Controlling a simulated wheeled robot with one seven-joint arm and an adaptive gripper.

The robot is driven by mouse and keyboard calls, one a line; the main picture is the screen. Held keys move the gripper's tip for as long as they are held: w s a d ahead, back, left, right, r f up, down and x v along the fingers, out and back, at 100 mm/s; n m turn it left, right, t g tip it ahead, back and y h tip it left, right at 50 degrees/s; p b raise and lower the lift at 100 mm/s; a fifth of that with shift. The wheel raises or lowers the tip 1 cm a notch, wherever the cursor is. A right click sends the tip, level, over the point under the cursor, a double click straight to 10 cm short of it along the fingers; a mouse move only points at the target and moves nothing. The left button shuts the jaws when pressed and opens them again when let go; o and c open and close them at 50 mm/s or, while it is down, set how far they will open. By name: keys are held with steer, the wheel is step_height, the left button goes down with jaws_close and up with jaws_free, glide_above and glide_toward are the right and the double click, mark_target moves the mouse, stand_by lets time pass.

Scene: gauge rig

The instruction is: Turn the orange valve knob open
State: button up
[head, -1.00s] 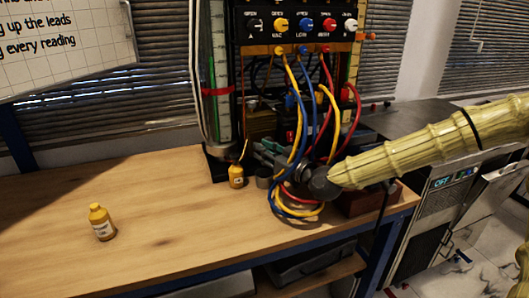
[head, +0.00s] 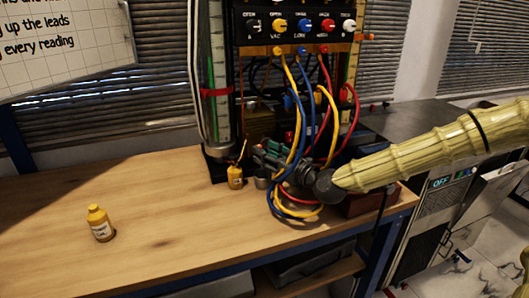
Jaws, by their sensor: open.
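A small orange part (head: 369,37) sticks out at the right side of the black control panel; it may be the valve knob, but it is too small to tell its shape or setting. My gripper (head: 262,154) is dark grey and sits low in front of the rig, behind and among the hanging hoses, pointing left. It is open, and I see nothing held between its fingers, though hoses partly hide it. It is well below and left of the orange part, apart from it.
The black panel (head: 297,26) carries a row of coloured knobs. Yellow, blue and red hoses (head: 294,208) loop down around my wrist. A yellow bottle (head: 100,224) stands on the clear left bench.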

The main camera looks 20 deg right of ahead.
steer(key=v, duration=1)
steer(key=shift+s, duration=0.2)
steer(key=shift+d+r, duration=0.1)
steer(key=shift+d, duration=0.05)
